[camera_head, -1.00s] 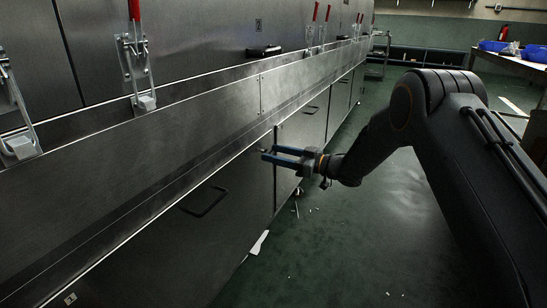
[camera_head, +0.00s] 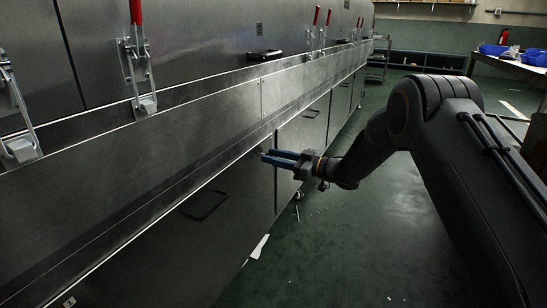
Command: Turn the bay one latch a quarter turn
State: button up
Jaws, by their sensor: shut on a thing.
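My gripper (camera_head: 266,156) is at the end of my arm, reaching left to the dark steel panel, at the upper corner where two lower doors meet. Its two blue fingers lie close together, with their tips against the panel front. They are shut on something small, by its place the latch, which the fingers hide. I cannot make out the latch's shape or which way it is turned. The near lower door (camera_head: 228,235) is closed and carries a dark bar handle (camera_head: 205,204). A small plate (camera_head: 69,302) sits low on the left; its marking is hard to read.
Toggle clamps with red handles (camera_head: 136,12) stand along the dryer's upper ledge. A white scrap (camera_head: 260,246) lies on the green floor (camera_head: 345,250). The floor right of the dryer is mostly open. A table with blue bins (camera_head: 493,50) stands at the far right.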

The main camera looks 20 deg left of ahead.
jog(key=shift+f+n+p, duration=0.1)
jog(key=shift+n+p, duration=1.7)
jog(key=shift+n, duration=6.9)
jog(key=o, duration=1.1)
jog(key=shift+s, duration=0.1)
